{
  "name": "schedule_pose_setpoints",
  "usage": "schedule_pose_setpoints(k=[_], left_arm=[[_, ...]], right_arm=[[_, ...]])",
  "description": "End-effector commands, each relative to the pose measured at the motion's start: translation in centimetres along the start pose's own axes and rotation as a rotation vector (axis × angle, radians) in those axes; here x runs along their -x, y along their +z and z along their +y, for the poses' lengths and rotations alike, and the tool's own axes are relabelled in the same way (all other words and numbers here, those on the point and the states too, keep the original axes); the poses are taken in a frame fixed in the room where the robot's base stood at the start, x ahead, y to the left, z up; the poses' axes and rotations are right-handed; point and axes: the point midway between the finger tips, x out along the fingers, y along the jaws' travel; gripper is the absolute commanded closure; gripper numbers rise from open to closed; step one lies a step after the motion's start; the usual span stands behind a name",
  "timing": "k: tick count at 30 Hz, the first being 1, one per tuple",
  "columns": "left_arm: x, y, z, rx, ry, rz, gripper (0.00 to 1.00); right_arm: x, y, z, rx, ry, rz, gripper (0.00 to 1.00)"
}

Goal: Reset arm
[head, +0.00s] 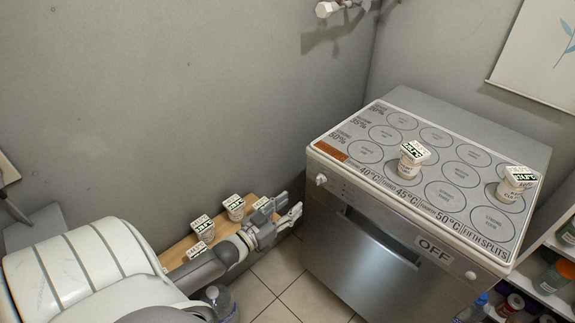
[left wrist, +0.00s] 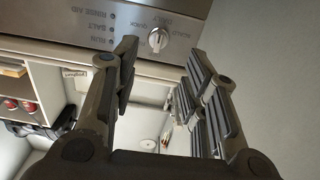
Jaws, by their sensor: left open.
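My left gripper (head: 291,206) is open and empty in the head view, at the left side of the metal machine, next to the end of the wooden board. Its two fingers stand apart in the left wrist view (left wrist: 160,62), with a round knob (left wrist: 158,40) of the machine's front panel seen beyond the gap. No object is between the fingers. My right gripper is not in either view.
The machine (head: 370,245) has a mat of circles (head: 400,122) on top, holding two labelled cups (head: 408,165) (head: 509,190). Several cups, one here (head: 234,212), stand on the wooden board (head: 176,254). Shelves (head: 553,297) stand at right. A grey wall (head: 180,100) is behind.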

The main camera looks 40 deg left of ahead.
Motion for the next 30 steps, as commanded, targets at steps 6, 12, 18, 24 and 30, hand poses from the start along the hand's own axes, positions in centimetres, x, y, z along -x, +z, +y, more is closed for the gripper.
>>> schedule_pose_setpoints(k=[6, 12, 18, 24, 30], left_arm=[[0.0, 0.0, 0.0, 0.0, 0.0, 0.0, 0.59], [0.0, 0.1, 0.0, 0.0, 0.0, -0.003, 0.59], [1.7, 6.2, 0.2, -0.004, -0.04, -0.143, 0.59], [8.0, 19.3, 2.0, -0.025, -0.093, -0.482, 0.59], [17.5, 30.6, 6.4, -0.051, -0.085, -0.84, 0.59]], right_arm=[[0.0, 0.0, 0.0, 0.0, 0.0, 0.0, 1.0], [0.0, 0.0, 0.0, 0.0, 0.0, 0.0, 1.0], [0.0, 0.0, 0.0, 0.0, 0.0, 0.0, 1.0], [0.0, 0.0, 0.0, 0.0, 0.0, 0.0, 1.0], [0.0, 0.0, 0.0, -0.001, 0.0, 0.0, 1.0]])
